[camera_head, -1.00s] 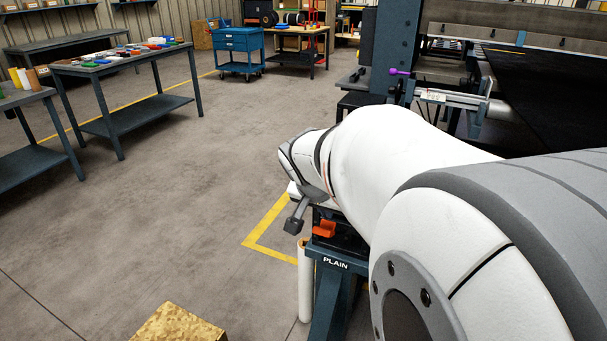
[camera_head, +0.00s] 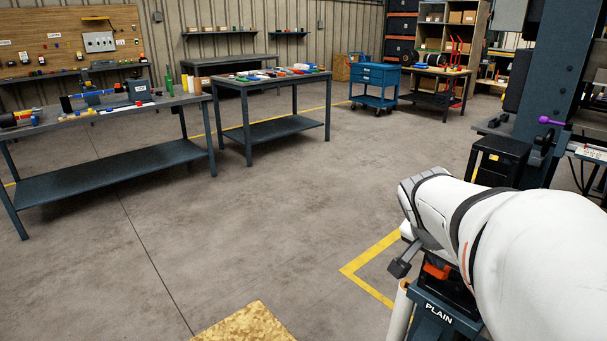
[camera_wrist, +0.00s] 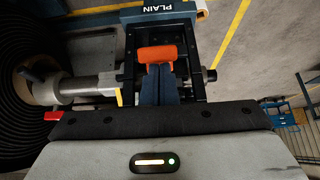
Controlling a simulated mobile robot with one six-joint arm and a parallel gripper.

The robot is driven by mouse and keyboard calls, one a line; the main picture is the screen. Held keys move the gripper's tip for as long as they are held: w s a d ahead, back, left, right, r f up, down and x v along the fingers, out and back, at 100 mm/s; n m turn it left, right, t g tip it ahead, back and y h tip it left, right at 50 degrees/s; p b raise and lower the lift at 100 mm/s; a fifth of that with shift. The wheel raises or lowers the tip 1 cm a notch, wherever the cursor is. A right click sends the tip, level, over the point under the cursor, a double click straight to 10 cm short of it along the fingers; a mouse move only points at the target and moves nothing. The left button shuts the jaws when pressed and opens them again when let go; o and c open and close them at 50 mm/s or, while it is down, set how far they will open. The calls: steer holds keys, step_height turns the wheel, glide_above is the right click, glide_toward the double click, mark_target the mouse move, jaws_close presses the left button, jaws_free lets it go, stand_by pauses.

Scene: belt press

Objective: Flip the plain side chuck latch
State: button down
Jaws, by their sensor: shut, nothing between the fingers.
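The plain side chuck latch (camera_wrist: 157,53) is an orange tab on a dark chuck bracket (camera_wrist: 190,45), below the white PLAIN label (camera_wrist: 157,9) in the wrist view. In the head view the orange latch (camera_head: 437,271) shows just above the PLAIN stand (camera_head: 424,321), partly covered by my wrist. My gripper (camera_wrist: 158,72) is shut and empty. Its two dark blue fingers lie side by side, with their tips at the lower edge of the latch in the wrist view. I cannot tell whether they touch it. In the head view the fingers are hidden.
A silver shaft (camera_wrist: 92,85) runs into the left of the bracket, beside a black roll (camera_wrist: 15,80) in the wrist view. A pale roll (camera_head: 397,315) stands left of the PLAIN stand. The floor (camera_head: 260,210) left of the stand is open, with work tables beyond.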

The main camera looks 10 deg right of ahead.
steer(key=shift+s+a+f, duration=0.15)
steer(key=shift+s+f, duration=0.1)
steer(key=shift+f, duration=0.25)
steer(key=d+r+p, duration=0.1)
steer(key=w+r+p, duration=0.1)
steer(key=r, duration=0.1)
steer(key=d+r+p, duration=0.1)
steer(key=shift+w+d+r, duration=0.3)
steer(key=shift+w+r, duration=0.05)
steer(key=a+v, duration=0.1)
steer(key=v, duration=0.8)
steer(key=shift+s, duration=0.2)
steer(key=shift+f, duration=0.1)
